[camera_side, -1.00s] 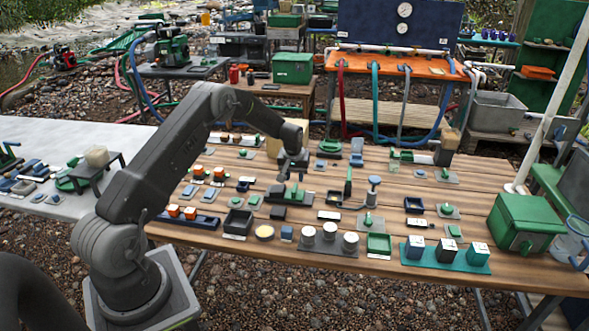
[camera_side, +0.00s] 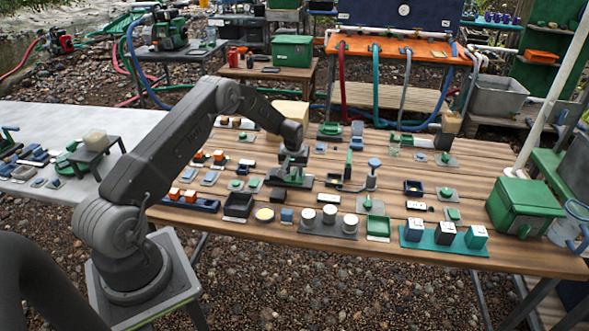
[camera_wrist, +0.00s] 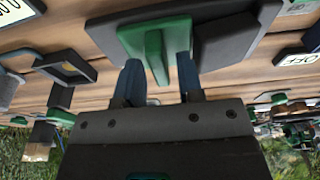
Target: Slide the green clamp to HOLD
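The green clamp (camera_wrist: 156,57) stands up from a dark grey plate with a wider dark block beside it in the wrist view. In the side view the clamp (camera_side: 294,178) is on its dark base (camera_side: 276,181) near the middle of the wooden table, partly hidden by my gripper. My gripper (camera_wrist: 158,72) points down with one finger on each side of the clamp's upright green part. The fingers are apart, and a narrow gap seems to show beside the clamp. I cannot read a HOLD mark in either view.
A white OFF label (camera_wrist: 299,59) lies to the right in the wrist view. A dark square frame (camera_wrist: 64,68) is to the left. Several small trays, blocks and fixtures crowd the table (camera_side: 480,185) around the clamp. White-topped cylinders (camera_side: 329,213) stand in front of it.

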